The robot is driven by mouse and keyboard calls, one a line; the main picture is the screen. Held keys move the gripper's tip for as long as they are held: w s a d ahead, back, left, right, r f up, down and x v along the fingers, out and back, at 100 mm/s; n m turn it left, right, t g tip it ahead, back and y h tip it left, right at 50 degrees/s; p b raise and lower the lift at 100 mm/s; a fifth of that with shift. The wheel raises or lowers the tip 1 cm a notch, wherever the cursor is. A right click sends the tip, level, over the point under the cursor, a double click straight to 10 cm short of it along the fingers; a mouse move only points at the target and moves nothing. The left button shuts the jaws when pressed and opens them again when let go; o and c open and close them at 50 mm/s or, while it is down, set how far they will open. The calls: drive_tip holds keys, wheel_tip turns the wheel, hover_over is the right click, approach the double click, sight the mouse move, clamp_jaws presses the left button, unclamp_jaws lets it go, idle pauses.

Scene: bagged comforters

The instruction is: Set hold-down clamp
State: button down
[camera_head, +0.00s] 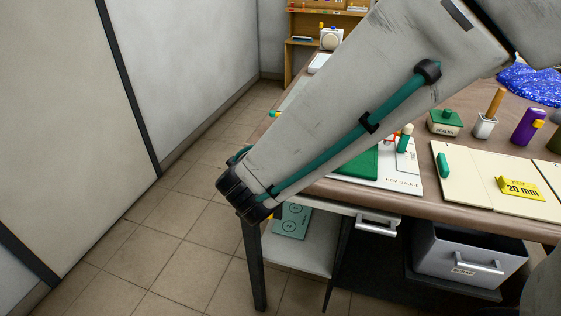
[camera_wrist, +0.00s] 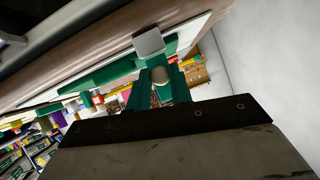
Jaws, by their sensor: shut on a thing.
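My gripper (camera_wrist: 160,88) shows in the wrist view with its two green fingers shut around a pale rounded knob (camera_wrist: 160,75), which seems to be part of the clamp. A grey block (camera_wrist: 148,42) lies just beyond the knob, over green cloth. In the head view my arm hides the gripper. The white hem gauge board (camera_head: 400,182) lies at the table's near left edge with green cloth (camera_head: 357,163) on it. A small upright green post with a pale top (camera_head: 405,138) stands at its back. The clamp's exact position cannot be made out.
The brown table (camera_head: 350,190) also holds a green-topped sealer (camera_head: 445,123), a purple bottle (camera_head: 527,126), cream boards (camera_head: 465,180) and a yellow 20 mm block (camera_head: 520,188). Tiled floor (camera_head: 190,225) is free at left.

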drive_tip(key=c, duration=1.3)
unclamp_jaws()
drive_tip(key=shift+o, duration=0.2)
drive_tip(key=shift+s, duration=0.1)
drive_tip(key=v, duration=0.7)
drive_tip(key=shift+s+r, duration=0.2)
drive_tip(key=shift+s, duration=0.1)
drive_tip(key=shift+a, duration=0.1)
